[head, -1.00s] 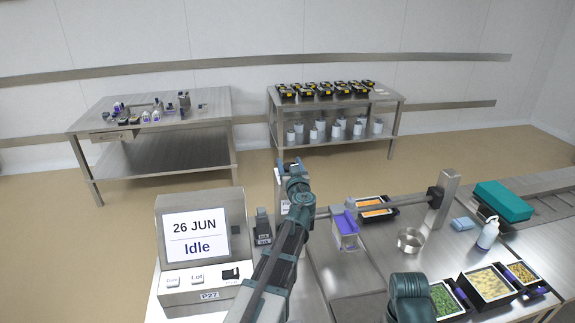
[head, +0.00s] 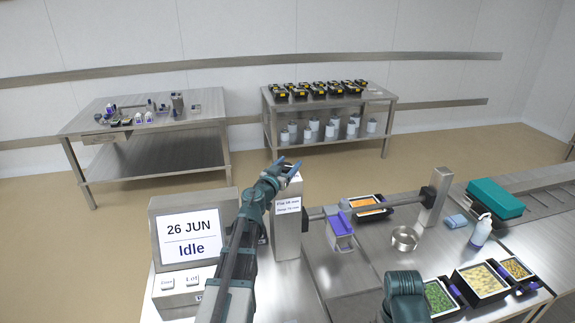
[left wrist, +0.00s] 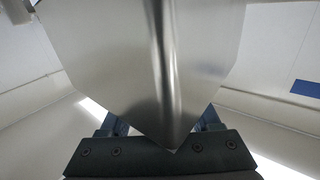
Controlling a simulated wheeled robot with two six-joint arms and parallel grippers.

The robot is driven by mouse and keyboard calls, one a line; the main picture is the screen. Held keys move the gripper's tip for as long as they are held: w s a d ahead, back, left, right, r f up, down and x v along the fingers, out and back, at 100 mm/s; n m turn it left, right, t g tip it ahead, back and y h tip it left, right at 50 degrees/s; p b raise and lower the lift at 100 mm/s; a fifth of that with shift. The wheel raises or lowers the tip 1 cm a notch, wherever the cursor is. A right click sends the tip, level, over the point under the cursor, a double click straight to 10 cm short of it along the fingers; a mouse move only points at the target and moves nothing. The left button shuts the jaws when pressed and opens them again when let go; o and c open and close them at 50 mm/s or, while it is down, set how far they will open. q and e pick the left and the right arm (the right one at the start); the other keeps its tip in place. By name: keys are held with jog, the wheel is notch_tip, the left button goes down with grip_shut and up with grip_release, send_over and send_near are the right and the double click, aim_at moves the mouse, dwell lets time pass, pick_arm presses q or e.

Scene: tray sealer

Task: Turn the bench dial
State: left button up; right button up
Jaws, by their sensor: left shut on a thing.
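A steel post (head: 287,235) with a white label stands on the near bench, right of the screen box. In the left wrist view, a shiny steel body (left wrist: 150,65) with a vertical edge fills the middle, in front of the dark gripper (left wrist: 160,130). The dial's setting cannot be read. A teal part of my right arm is at the bottom; its gripper does not show.
The screen box (head: 190,240) reads "26 JUN Idle". Two tables stand at the back.

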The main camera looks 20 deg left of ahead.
dwell(0.5)
pick_arm(q)
jog(key=o, duration=1.4)
jog(key=shift+c, duration=0.2)
jog(key=s, duration=1.4)
jog(key=shift+a, duration=0.2)
jog(key=shift+w, duration=0.1)
jog(key=w, duration=1.3)
jog(key=shift+w+d, duration=0.2)
jog(key=shift+w, duration=0.2)
